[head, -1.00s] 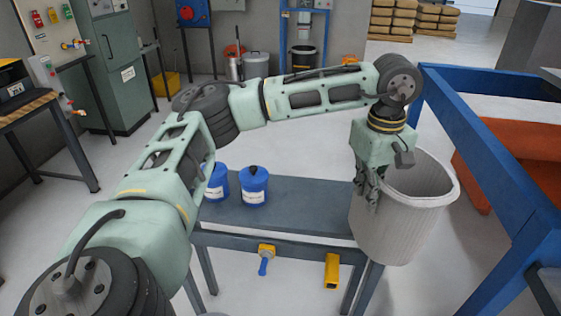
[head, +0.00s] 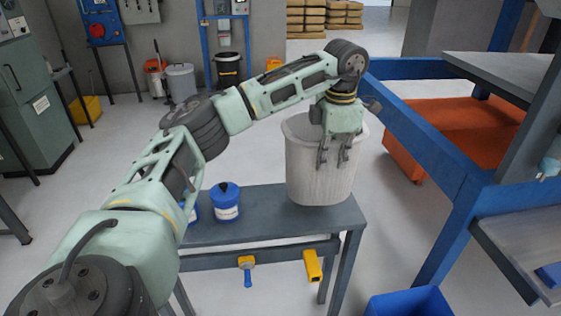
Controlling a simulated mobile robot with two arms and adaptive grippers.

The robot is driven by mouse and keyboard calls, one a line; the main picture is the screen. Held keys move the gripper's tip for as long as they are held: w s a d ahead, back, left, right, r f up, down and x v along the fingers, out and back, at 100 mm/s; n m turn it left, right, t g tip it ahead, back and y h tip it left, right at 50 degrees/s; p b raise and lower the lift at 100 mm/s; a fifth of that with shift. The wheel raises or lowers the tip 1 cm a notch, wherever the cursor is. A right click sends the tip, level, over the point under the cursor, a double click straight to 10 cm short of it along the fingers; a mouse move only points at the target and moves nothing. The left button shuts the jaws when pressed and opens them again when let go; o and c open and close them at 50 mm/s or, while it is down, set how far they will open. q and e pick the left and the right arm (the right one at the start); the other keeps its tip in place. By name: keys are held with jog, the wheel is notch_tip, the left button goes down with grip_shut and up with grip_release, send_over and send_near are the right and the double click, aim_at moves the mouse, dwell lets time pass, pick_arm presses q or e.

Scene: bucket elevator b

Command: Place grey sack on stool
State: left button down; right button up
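A large pale grey, open-topped sack (head: 304,175), ribbed and shaped like a bin, stands upright on the right end of the dark grey bench-like stool (head: 258,207). My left gripper (head: 333,163) points down in front of the sack's near wall, below the rim. Its two fingers show spread apart with nothing between them; I cannot tell whether they touch the wall. The gripper hides part of the rim. My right gripper (head: 542,176) only just shows at the right edge, and its fingers are too small to judge.
Blue lidded tubs (head: 225,203) stand on the stool left of the sack. A blue frame (head: 458,205) rises at the right, with an orange block (head: 455,135) behind it. A blue bin (head: 408,302) is at the bottom. Open floor lies behind the stool.

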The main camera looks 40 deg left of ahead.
aim_at(296, 180)
pick_arm(q)
jog(key=s+a+f+p, duration=0.1)
jog(key=a+f, duration=0.1)
jog(key=s+a+f+p, duration=0.1)
jog(key=a+f, duration=0.2)
jog(key=s+a+f+p, duration=0.1)
jog(key=a+f, duration=0.1)
jog(key=f, duration=0.1)
jog(key=shift+s+a, duration=0.3)
jog(key=shift+s, duration=0.05)
jog(key=shift+f, duration=0.45)
jog(key=shift+f, duration=0.1)
jog(key=c, duration=2)
grip_release()
